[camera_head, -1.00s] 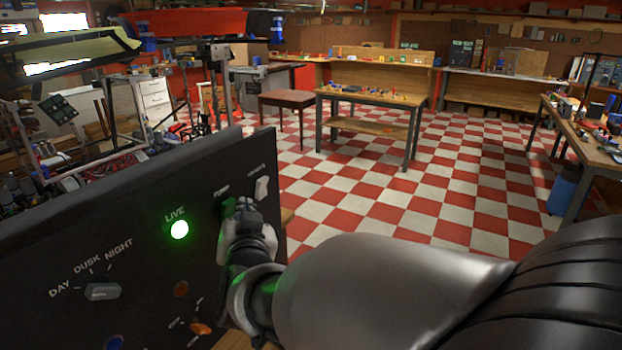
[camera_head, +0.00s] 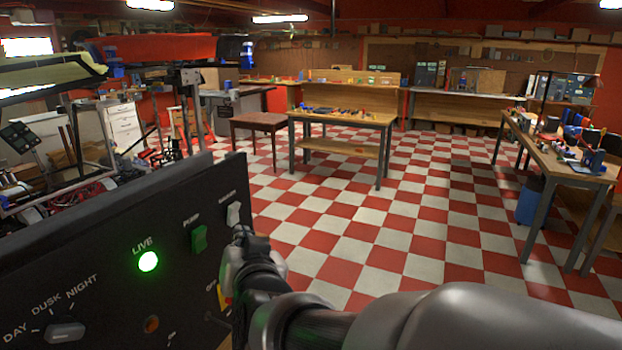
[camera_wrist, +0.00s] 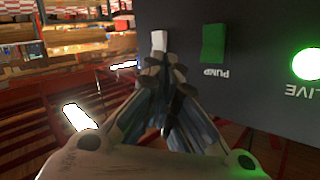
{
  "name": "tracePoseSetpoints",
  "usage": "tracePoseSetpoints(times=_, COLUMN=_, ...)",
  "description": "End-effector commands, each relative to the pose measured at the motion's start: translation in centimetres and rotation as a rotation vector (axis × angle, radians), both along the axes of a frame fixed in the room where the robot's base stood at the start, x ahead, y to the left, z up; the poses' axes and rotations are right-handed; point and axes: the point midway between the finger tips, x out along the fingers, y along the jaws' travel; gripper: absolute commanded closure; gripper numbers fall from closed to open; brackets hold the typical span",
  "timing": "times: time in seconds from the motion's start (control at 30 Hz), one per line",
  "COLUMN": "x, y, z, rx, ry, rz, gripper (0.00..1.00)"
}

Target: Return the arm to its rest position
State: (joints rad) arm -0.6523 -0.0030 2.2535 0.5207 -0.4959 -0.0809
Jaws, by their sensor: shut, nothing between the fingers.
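My gripper (camera_head: 240,240) is at the right edge of the black control panel (camera_head: 60,255), just below and right of the green pump switch (camera_head: 199,238). In the wrist view my gripper (camera_wrist: 163,68) has its fingers together with nothing between them, close in front of the panel. The green pump switch (camera_wrist: 214,43) and a white switch (camera_wrist: 159,40) lie just beyond the fingertips. The white switch also shows in the head view (camera_head: 234,213). I cannot tell whether the fingers touch the panel.
The live lamp (camera_head: 148,262) glows green. A day, dusk, night knob (camera_head: 65,332) sits at lower left. A wooden workbench (camera_head: 340,118) and a brown table (camera_head: 258,122) stand beyond. Another bench (camera_head: 560,160) is at right. The checkered floor (camera_head: 400,225) between them is open.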

Motion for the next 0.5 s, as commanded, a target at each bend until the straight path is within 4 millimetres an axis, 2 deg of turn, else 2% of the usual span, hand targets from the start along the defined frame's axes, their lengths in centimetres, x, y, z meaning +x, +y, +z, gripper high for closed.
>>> tracePoseSetpoints(times=0.03, x=-0.4, y=-2.0, z=0.3, rx=-0.016, ry=0.030, rz=0.001, gripper=1.00)
tracePoseSetpoints(times=0.07, x=-0.9, y=-3.2, z=0.1, rx=-0.033, ry=0.060, rz=0.007, gripper=1.00)
tracePoseSetpoints(times=0.17, x=-3.5, y=-7.9, z=-0.9, rx=-0.105, ry=0.175, rz=0.018, gripper=1.00)
tracePoseSetpoints(times=0.27, x=-7.2, y=-13.0, z=-2.7, rx=-0.191, ry=0.309, rz=0.013, gripper=1.00)
tracePoseSetpoints(times=0.4, x=-14.0, y=-20.1, z=-5.7, rx=-0.306, ry=0.512, rz=-0.034, gripper=1.00)
tracePoseSetpoints(times=0.5, x=-18.7, y=-24.0, z=-7.6, rx=-0.368, ry=0.644, rz=-0.080, gripper=1.00)
